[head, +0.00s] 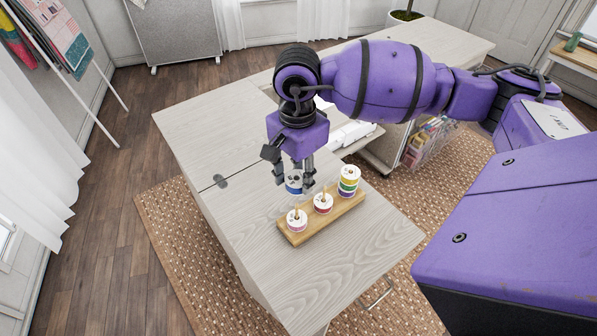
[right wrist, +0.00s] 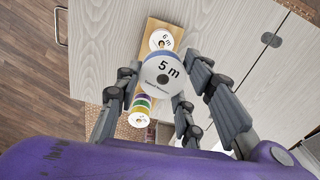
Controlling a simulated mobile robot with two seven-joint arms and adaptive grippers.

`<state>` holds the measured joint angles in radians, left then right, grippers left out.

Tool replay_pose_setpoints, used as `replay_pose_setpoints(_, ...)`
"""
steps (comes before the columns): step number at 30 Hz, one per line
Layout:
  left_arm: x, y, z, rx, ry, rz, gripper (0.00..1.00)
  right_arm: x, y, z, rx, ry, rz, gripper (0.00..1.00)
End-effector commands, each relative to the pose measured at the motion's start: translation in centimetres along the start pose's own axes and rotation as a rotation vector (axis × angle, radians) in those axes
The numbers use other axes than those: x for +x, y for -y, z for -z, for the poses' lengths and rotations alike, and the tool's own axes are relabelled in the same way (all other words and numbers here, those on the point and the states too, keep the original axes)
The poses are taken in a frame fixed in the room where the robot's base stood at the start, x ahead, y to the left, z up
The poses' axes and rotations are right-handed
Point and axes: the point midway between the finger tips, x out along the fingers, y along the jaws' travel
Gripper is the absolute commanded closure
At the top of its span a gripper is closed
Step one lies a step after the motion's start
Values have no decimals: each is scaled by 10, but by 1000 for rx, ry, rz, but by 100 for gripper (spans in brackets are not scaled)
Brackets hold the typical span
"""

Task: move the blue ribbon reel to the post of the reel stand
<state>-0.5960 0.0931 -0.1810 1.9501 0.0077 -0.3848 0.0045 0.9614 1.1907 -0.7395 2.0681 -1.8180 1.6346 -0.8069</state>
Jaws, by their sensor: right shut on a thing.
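The blue ribbon reel (head: 293,187) has a white top and a blue side. My right gripper (head: 291,172) is shut on it. In the right wrist view, the reel's face (right wrist: 163,74), marked "5 m", sits between the fingers. The reel stand (head: 307,234) is a wooden board on the table with reels in a row. My left gripper is not in view.
The pale wooden table (head: 350,262) has free room in front of and left of the stand. White papers (head: 350,133) lie behind my gripper. A rack of coloured items (head: 428,140) stands beyond the table's right side.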

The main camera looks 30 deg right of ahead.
Motion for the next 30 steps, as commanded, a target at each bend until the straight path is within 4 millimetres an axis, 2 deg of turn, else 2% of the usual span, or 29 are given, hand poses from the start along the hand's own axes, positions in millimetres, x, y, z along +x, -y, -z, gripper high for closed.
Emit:
replay_pose_setpoints(5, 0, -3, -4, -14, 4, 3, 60, 11, 0, 0, -5, 1, -3, 84)
replay_pose_setpoints(13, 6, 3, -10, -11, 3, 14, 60, 45, -1, 0, -3, 2, -7, 84)
replay_pose_setpoints(15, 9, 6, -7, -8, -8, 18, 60, 52, -1, 0, -3, 2, -4, 84)
replay_pose_setpoints(20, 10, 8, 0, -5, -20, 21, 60, 47, 0, 0, -3, 0, 2, 84)
replay_pose_setpoints(30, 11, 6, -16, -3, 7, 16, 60, 56, 0, 0, -3, 0, 0, 84)
